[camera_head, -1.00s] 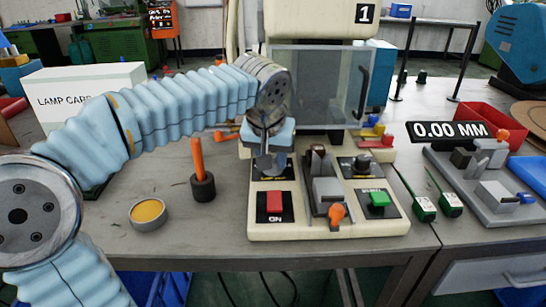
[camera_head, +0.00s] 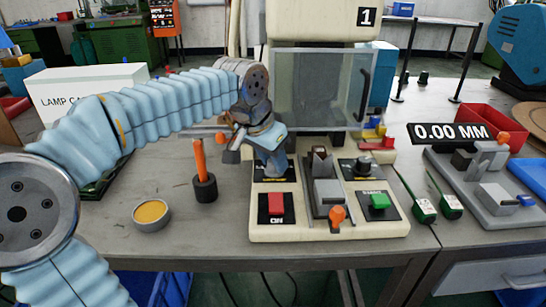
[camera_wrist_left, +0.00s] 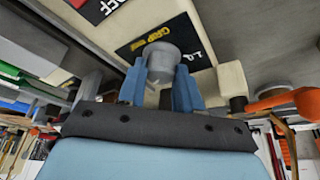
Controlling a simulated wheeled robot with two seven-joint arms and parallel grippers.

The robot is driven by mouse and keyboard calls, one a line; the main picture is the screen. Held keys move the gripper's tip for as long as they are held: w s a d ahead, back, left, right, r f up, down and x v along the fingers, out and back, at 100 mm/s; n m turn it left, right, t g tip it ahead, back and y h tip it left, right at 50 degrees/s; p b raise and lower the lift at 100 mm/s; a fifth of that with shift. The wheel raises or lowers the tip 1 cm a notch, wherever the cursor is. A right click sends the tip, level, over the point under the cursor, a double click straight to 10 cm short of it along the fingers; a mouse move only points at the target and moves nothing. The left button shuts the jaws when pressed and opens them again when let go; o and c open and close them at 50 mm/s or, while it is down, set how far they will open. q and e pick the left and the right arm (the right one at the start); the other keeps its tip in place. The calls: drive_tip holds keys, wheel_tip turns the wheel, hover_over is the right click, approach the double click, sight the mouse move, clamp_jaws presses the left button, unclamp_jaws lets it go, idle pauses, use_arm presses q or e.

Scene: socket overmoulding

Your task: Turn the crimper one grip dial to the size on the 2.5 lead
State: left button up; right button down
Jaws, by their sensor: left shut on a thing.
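The crimper one (camera_head: 256,228) is a cream machine with a "1" sign, a clear guard and a front control panel. My left gripper (camera_head: 273,160) is over the rear left of the panel and hides the grip dial in the head view. In the left wrist view the grey round grip dial (camera_wrist_left: 160,60) sits between the blue fingers of the left gripper (camera_wrist_left: 160,92), which is shut on it. A black plate (camera_wrist_left: 130,48) with yellow "GRIP" lettering lies behind it. Two green-bodied leads (camera_head: 424,209) (camera_head: 451,205) lie right of the crimper; their markings are too small to read.
An orange-handled tool (camera_head: 201,160) in a dark holder and a yellow-filled tin (camera_head: 151,213) stand left. A gauge (camera_head: 492,195) reading 0.00 MM stands right.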

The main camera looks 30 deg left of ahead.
use_arm(q)
drive_tip(key=o, duration=1)
drive_tip(key=shift+o, duration=0.2)
drive_tip(key=v, duration=1.3)
drive_tip(key=shift+r+p, duration=0.35)
drive_tip(key=shift+s, duration=0.1)
